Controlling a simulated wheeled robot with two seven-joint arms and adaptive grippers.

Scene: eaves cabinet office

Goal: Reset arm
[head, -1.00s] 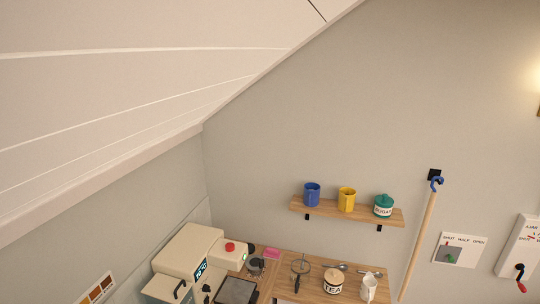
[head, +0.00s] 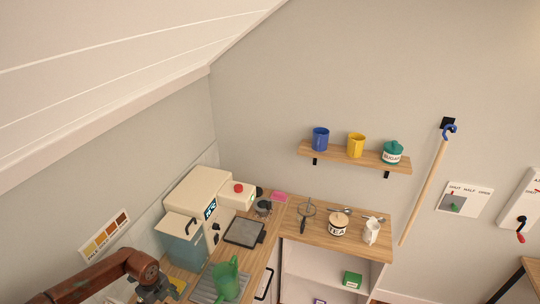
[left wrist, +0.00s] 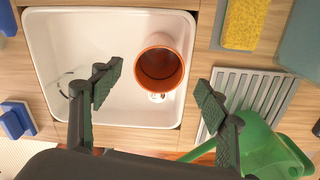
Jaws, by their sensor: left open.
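My left arm comes in at the lower left of the head view, with its gripper (head: 155,290) over the counter by the coffee machine. In the left wrist view the left gripper (left wrist: 158,92) is open, its two padded fingers wide apart and nothing held. Beyond and between the fingers, an orange-brown cup (left wrist: 165,60) stands in a white sink basin (left wrist: 60,45), apart from the fingers. My right gripper is not in view.
A green jug-like vessel (head: 227,281) stands on a ribbed drainer (left wrist: 250,88), close to the left gripper. A yellow sponge (left wrist: 243,22) lies beyond. The coffee machine (head: 195,195) stands at the back. A shelf (head: 345,158) holds mugs and a sugar pot. A pole (head: 425,190) hangs on the wall.

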